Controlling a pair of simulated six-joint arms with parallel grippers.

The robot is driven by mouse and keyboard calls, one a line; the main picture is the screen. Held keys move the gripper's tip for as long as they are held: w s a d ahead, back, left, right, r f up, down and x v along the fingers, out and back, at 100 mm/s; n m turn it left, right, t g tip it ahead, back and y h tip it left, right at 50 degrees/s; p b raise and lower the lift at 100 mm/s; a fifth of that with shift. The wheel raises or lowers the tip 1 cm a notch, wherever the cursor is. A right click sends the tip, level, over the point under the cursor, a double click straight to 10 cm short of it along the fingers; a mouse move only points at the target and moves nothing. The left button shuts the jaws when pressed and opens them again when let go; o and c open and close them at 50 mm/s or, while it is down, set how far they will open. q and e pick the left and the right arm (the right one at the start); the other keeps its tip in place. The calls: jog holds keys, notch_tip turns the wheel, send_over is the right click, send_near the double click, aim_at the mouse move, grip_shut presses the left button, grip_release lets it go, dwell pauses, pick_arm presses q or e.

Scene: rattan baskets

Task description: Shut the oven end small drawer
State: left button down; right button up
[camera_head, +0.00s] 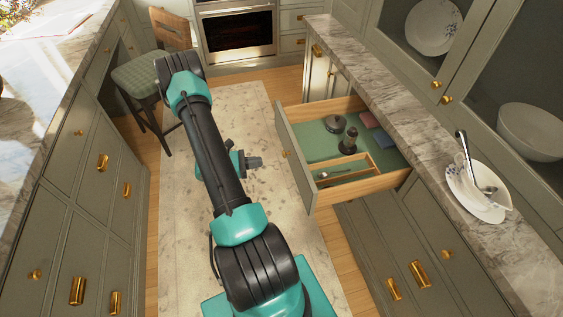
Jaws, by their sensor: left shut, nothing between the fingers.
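The small drawer (295,158) stands pulled out from the right-hand counter, on the side toward the oven (238,30). It has a grey-green front with a brass knob, wooden sides and a green lining. My left gripper (256,162) is small in the view, partly hidden behind my arm. It is shut and empty, to the left of the drawer front and apart from it. My right gripper is not in view.
The drawer holds a round dark lid (335,123), a dark grinder (349,141) and folded cloths (375,138). A stool (150,75) stands at the back left. Left cabinets (85,190) flank the rug (185,220). A white bowl (478,200) sits on the right counter.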

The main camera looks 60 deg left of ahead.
aim_at(292, 160)
pick_arm(q)
jog(key=shift+n+t+y, duration=0.3)
jog(key=shift+n+y, duration=0.5)
jog(key=shift+y, duration=0.1)
jog(key=s+f, duration=0.2)
jog(key=s, duration=0.1)
jog(key=shift+f, duration=0.3)
jog(key=w+d, duration=0.1)
jog(key=w, duration=0.3)
jog(key=w+d, duration=0.1)
jog(key=w, duration=0.8)
jog(key=shift+w+d, duration=0.35)
jog(key=shift+d, duration=0.05)
jog(key=shift+w, duration=0.1)
